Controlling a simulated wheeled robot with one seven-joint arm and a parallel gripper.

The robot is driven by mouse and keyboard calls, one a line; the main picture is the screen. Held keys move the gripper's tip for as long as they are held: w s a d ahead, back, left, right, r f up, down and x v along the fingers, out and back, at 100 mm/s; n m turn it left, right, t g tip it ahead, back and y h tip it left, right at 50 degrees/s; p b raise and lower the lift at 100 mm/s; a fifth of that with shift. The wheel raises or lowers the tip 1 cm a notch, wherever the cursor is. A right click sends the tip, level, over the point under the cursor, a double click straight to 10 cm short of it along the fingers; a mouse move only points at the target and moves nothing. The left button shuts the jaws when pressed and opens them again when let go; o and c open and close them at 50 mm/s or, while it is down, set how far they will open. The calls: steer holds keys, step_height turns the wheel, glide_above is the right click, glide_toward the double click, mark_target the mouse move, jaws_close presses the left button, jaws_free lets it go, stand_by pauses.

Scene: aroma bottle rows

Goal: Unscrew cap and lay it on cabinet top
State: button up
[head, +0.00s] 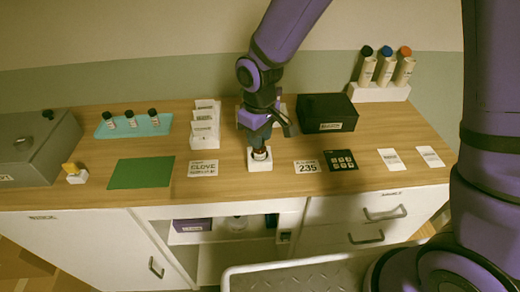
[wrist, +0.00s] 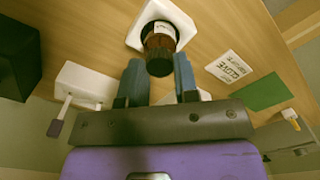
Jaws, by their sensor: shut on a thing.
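A brown bottle (head: 260,155) with a white label stands in a white block (head: 260,166) at the front middle of the wooden cabinet top (head: 95,147). In the wrist view the bottle's label (wrist: 160,29) faces the camera, and a dark cap (wrist: 160,65) is at its near end. My gripper (head: 259,143) is over the bottle from above. In the wrist view the fingers of my gripper (wrist: 159,68) are on both sides of the cap, shut on it. Cap and bottle look in line; I cannot tell whether the cap is loose.
A clove card (head: 203,168) and green mat (head: 142,173) lie left of the block. A 235 card (head: 307,166) and dark keypad (head: 341,160) lie right. Behind are a card holder (head: 204,130), black box (head: 326,112), teal tray (head: 155,126) and bottle rack (head: 380,93).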

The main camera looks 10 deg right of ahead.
steer(key=n, duration=1.8)
steer(key=o, duration=0.8)
